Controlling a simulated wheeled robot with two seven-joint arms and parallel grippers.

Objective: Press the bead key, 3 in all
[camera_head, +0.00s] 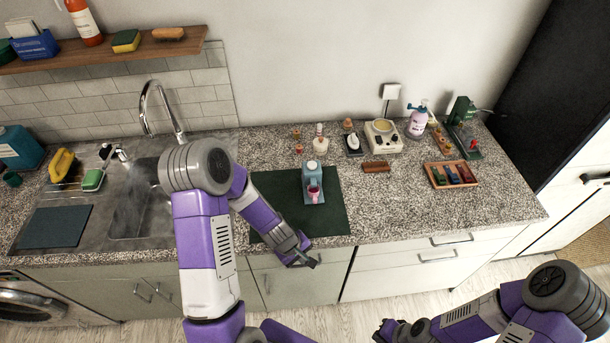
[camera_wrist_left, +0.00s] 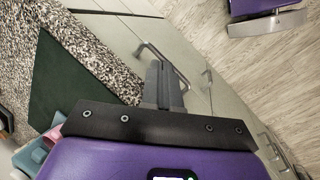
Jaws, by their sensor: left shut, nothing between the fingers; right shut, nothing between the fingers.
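A blue-grey dispenser-like device (camera_head: 308,178) stands upright on a dark green mat (camera_head: 270,195). A pink cup-like part (camera_head: 315,192) is at its front. I cannot make out which part is the bead key. In the left wrist view the device shows only in part at the lower left corner, with a pink piece (camera_wrist_left: 34,155). My left gripper (camera_head: 308,263) is shut and empty, at the counter's front edge, below and in front of the mat and apart from the device. Its shut fingers show in the left wrist view (camera_wrist_left: 163,84). My right gripper (camera_head: 382,332) is shut at the bottom, away from the counter.
A sink (camera_head: 140,215) with a tap lies left of the mat. Right of the mat are small bottles, a brown block (camera_head: 376,167), a cream appliance (camera_head: 383,137), a pump bottle (camera_head: 417,122), a green machine (camera_head: 461,112) and a wooden tray (camera_head: 432,177). The front right counter is clear.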

